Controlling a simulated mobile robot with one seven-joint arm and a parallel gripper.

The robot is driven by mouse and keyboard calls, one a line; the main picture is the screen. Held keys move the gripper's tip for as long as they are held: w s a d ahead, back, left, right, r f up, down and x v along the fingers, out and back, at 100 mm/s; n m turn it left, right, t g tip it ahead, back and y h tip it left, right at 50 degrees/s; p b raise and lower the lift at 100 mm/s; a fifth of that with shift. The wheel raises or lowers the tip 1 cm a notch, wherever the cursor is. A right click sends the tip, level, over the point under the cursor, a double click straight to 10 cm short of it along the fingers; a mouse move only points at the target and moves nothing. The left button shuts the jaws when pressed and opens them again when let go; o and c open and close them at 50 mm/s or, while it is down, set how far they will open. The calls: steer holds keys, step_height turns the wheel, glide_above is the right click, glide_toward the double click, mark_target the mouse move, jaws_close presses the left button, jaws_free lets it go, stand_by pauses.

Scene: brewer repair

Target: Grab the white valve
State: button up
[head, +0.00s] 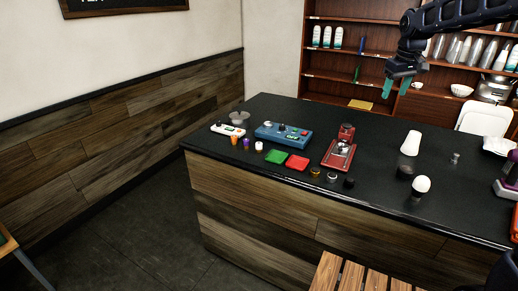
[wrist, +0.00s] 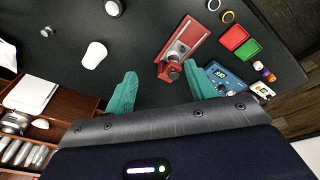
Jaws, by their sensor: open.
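A small white piece that looks like the white valve (head: 259,147) stands on the black counter, at the right end of a short row with a purple piece (head: 246,144) and an orange piece (head: 234,141). It also shows small at the right of the wrist view (wrist: 257,65). My gripper (head: 397,87) has teal fingers and is open and empty, high above the far side of the counter, well away from the white piece. In the wrist view my gripper (wrist: 160,73) has its fingers wide apart.
A blue control box (head: 283,134), green tray (head: 275,157), red tray (head: 298,162) and red machine (head: 339,154) stand near the valve row. A white cup (head: 411,143) and a round white bulb-like piece (head: 422,184) stand farther right. Shelves (head: 365,50) rise behind the counter.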

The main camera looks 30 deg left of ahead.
steer(key=w+a+f+n, duration=0.1)
steer(key=w+a+f, duration=0.1)
steer(key=a, duration=0.5)
steer(key=w+a+f+n, duration=0.2)
steer(key=a, duration=0.5)
steer(key=n+g, duration=0.2)
steer(key=n, duration=0.4)
glide_toward(259, 143)
steer(key=shift+s+a+h, duration=0.1)
steer(key=shift+a+h, duration=0.2)
steer(key=shift+h, duration=0.1)
steer(key=shift+s+a+f, duration=0.1)
steer(key=shift+a+f, duration=0.05)
steer(key=shift+f, duration=0.45)
step_height(259, 143, down, 10)
steer(key=shift+r, duration=0.1)
steer(key=shift+c, duration=0.4)
steer(key=c, duration=1.1)
